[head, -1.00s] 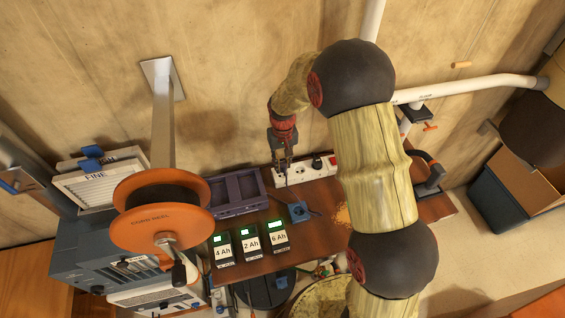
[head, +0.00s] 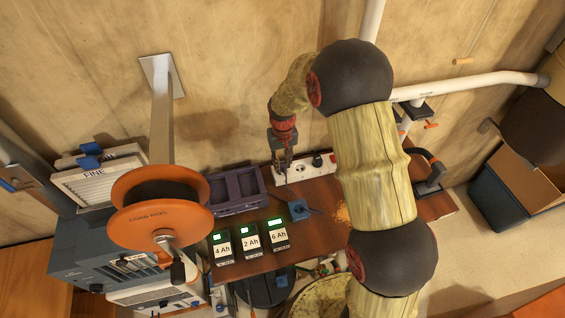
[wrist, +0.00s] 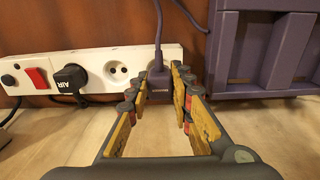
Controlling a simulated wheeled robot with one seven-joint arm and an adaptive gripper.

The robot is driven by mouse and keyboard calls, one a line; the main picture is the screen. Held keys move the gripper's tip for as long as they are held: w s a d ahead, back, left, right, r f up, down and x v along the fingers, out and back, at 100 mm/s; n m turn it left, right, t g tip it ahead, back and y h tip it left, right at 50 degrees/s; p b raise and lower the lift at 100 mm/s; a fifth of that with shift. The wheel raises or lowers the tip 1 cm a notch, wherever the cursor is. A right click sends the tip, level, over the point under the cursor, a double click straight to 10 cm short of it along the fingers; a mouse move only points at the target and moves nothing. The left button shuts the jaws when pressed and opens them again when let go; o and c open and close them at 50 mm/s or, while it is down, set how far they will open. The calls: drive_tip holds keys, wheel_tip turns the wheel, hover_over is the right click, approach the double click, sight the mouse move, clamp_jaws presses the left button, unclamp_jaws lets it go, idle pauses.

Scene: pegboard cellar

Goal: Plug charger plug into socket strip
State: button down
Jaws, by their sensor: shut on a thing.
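The white socket strip (head: 313,169) lies along the back of the brown bench, against the wall. In the wrist view the strip (wrist: 112,62) has an empty round socket and, at its right end, the dark purple-grey charger plug (wrist: 157,88) with its cable running up. My gripper (wrist: 160,80) is shut on this plug, which sits right at the strip's end socket. Its prongs are hidden, so I cannot tell how deep it is in. In the head view my gripper (head: 281,180) is at the strip's left end; the plug is too small to make out.
A black plug marked AIR (wrist: 70,77) and a red switch (wrist: 36,78) are on the strip. A purple crate (head: 236,208) stands close left of my gripper in the head view. Several battery packs (head: 250,243), a blue block (head: 298,210) and a cord reel (head: 160,222) are in front.

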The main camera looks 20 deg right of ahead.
drive_tip(key=shift+f+b, duration=0.7)
drive_tip(key=shift+f, duration=0.75)
idle(1.8)
idle(0.5)
drive_tip(key=c, duration=1.5)
unclamp_jaws()
drive_tip(key=shift+r, duration=0.1)
drive_tip(key=shift+c, duration=0.2)
drive_tip(key=shift+o, duration=0.3)
drive_tip(key=o, duration=0.4)
drive_tip(key=shift+o, duration=0.3)
drive_tip(key=shift+r, duration=0.1)
drive_tip(key=shift+r+p, duration=2.25)
drive_tip(key=shift+r, duration=1.2)
